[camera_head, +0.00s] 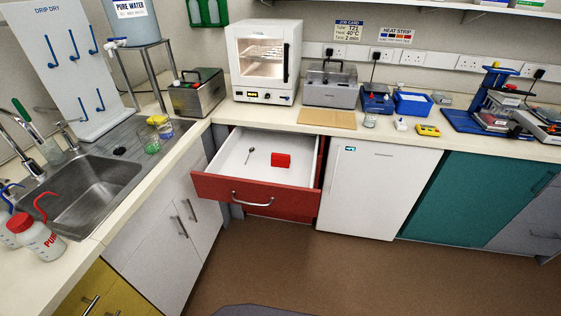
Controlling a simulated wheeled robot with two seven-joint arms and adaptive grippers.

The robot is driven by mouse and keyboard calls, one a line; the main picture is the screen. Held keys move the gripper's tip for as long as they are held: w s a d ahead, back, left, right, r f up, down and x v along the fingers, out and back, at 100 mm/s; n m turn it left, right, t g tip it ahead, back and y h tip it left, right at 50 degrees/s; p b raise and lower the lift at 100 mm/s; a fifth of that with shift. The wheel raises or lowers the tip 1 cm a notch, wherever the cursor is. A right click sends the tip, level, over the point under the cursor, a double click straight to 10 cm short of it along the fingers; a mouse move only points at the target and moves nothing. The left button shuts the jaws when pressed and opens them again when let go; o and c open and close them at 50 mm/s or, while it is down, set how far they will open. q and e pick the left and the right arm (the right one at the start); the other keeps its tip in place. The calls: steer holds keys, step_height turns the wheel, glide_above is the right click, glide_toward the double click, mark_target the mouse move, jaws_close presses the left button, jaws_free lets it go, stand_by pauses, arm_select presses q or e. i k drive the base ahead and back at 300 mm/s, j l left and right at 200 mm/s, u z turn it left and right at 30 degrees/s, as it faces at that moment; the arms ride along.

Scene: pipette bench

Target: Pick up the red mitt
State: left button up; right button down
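A small red item (281,160) lies inside an open drawer (255,190) with a red front and white inside. It looks boxy and may be the red mitt, but it is too small to be sure. A small spoon-like metal item (249,154) lies to its left in the drawer. No other mitt-like thing shows. Neither of my grippers is in view.
The drawer juts out below the worktop, left of a white cabinet door (375,190). A sink (85,190) and red-capped bottles (38,238) are at the left. A white oven (264,62) stands on the back counter. The brown floor (350,270) in front is clear.

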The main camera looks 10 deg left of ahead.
mark_target(282, 160)
steer(key=i+z, duration=0.25)
steer(key=i, duration=0.25)
steer(key=i+j+z, duration=0.1)
steer(key=i+z, duration=0.15)
steer(key=i, duration=0.2)
